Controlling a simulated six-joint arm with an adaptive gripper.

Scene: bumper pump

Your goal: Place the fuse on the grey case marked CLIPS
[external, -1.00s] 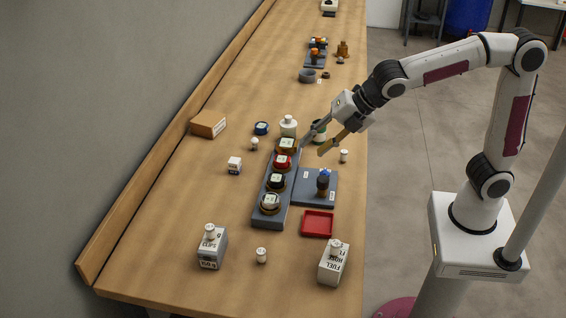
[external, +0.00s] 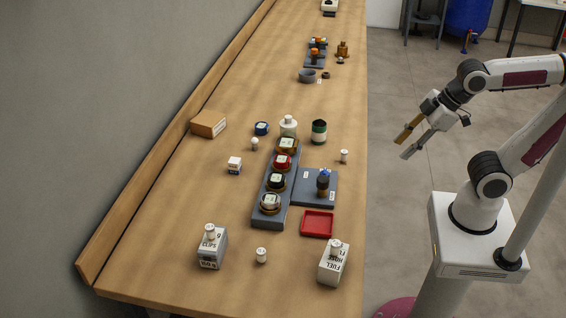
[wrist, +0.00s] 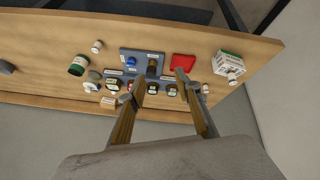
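A grey case (external: 212,250) stands at the front left of the table; its lettering is upside down and too small to read surely. A small white capped piece (external: 210,231) stands upright on it. A similar white piece (external: 336,246) is on the white FUEL HOSE case (external: 333,266). Other small white pieces stand on the table: one between the cases (external: 261,256), one at the right edge (external: 344,156), one farther back (external: 254,144). I cannot tell which is the fuse. My gripper (external: 401,149) is open and empty, beyond the table's right edge; its spread fingers show in the wrist view (wrist: 160,78).
A dark rack (external: 262,214) holds several round lidded jars. Beside it are a grey plate (external: 315,202) with a dark part and a red tray (external: 317,224). A green-banded jar (external: 319,131) and a cardboard box (external: 208,124) stand farther back. The left front is mostly clear.

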